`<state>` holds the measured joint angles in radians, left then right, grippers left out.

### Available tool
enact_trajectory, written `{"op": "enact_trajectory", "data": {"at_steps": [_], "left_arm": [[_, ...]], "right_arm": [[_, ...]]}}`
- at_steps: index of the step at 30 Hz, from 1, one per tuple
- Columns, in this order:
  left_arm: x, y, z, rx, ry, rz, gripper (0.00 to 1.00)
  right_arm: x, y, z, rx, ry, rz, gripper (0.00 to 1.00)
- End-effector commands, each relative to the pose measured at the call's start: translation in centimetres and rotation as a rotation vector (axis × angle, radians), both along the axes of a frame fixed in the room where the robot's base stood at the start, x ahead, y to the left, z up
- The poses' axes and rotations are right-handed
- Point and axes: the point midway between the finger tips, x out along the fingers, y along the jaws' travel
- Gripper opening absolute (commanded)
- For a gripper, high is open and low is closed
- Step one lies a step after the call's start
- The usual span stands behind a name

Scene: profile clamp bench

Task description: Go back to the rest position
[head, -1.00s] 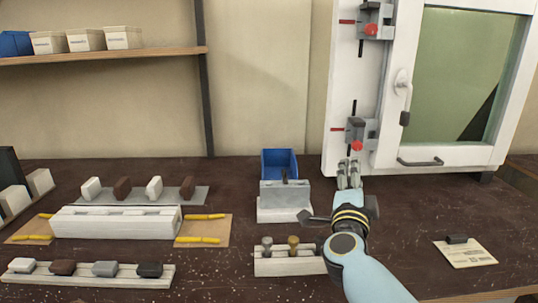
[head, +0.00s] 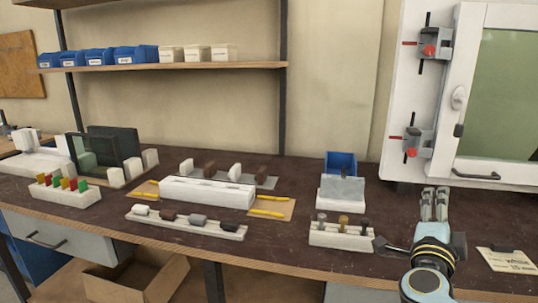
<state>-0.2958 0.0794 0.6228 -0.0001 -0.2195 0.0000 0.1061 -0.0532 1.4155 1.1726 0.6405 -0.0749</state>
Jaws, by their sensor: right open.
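My right gripper (head: 434,200) is open, with its two pale fingers pointing away over the dark bench top. Nothing shows between the fingers. It is apart from the white framed panel (head: 414,80), in front of and a little right of the panel's lower clamp (head: 418,143), which has a red knob. The upper clamp (head: 433,44) also has a red knob. A tool rack (head: 340,236) with several upright tools stands left of my right arm. My left gripper is not in view.
A printed card (head: 510,262) with a dark piece lies right of my arm. A grey-faced block (head: 342,190) stands before a blue bin (head: 341,160). A long white profile (head: 206,192) and a strip of small blocks (head: 185,225) lie left. Bare bench surrounds the gripper.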

Motion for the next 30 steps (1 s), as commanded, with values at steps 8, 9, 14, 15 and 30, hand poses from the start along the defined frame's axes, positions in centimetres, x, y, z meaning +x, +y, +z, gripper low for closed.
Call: {"op": "enact_trajectory", "data": {"at_steps": [8,9,14,15,30], "left_arm": [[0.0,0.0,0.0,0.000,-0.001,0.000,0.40],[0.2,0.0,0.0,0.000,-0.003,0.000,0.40],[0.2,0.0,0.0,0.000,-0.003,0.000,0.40],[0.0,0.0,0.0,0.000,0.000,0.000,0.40],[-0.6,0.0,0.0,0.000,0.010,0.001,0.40]], "right_arm": [[0.0,2.5,0.9,-0.091,0.033,0.156,0.49],[-0.1,2.9,1.0,-0.107,0.041,0.182,0.49],[-0.6,5.3,1.3,-0.191,0.088,0.314,0.49],[-0.9,6.1,1.3,-0.219,0.107,0.356,0.49],[-16.1,14.0,-6.3,-0.739,0.837,1.007,0.49]]}}
